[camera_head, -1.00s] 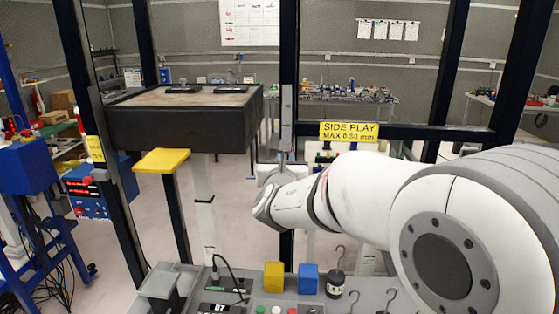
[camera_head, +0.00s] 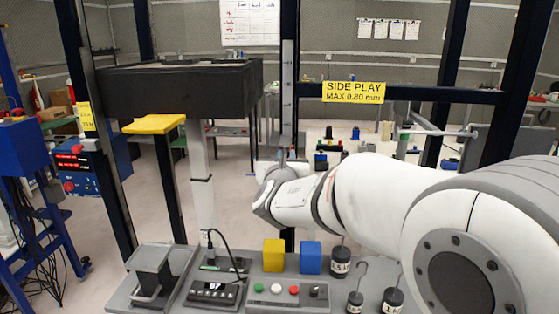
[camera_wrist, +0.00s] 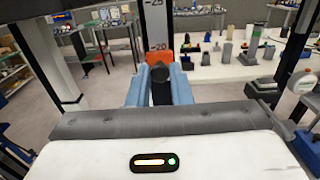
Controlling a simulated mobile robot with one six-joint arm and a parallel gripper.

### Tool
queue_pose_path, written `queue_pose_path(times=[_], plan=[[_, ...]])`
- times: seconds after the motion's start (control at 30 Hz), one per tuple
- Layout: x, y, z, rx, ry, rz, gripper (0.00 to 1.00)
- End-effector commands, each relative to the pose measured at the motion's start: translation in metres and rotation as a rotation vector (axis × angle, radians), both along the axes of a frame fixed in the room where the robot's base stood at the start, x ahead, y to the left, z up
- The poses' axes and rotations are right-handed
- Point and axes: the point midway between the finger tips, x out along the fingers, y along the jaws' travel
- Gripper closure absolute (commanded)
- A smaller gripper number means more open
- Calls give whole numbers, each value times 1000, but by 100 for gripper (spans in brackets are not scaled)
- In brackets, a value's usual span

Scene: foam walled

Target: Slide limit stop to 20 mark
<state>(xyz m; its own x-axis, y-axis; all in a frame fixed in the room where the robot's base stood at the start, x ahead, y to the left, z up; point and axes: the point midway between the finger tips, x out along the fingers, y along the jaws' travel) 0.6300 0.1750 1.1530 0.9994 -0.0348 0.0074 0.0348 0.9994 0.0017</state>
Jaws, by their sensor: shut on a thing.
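A vertical grey scale strip (camera_head: 288,95) runs down a dark post in the head view. In the wrist view the scale (camera_wrist: 155,22) shows the marks 25 and 20. The orange limit stop (camera_wrist: 160,58) sits on it, with its top edge just under the printed 20. A black knob (camera_wrist: 161,88) projects from the stop towards me. The blue fingers of my gripper (camera_wrist: 160,82) are closed on both sides of this knob. In the head view my gripper (camera_head: 283,160) is at the strip's lower part, and the stop is hard to make out there.
A dark box-shaped platform (camera_head: 180,90) stands left of the post. A yellow pad (camera_head: 155,124) is below it. A bench with yellow (camera_head: 273,256) and blue (camera_head: 311,258) blocks, buttons and hooked weights (camera_head: 340,262) lies below my arm. A crossbar carries a yellow SIDE PLAY sign (camera_head: 353,92).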

Motion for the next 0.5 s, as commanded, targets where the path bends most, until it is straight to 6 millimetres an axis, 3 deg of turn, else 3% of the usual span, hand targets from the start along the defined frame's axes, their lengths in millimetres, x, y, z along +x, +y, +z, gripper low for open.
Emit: queue_pose_path(times=[0.17, 0.2, 0.43, 0.5], plan=[[0, 0, -7, -2, 15, 1, 100], [0, 0, -7, -2, 15, 1, 79], [0, 0, -5, -2, 11, 0, 60], [0, 0, -4, -2, 10, 0, 60]])
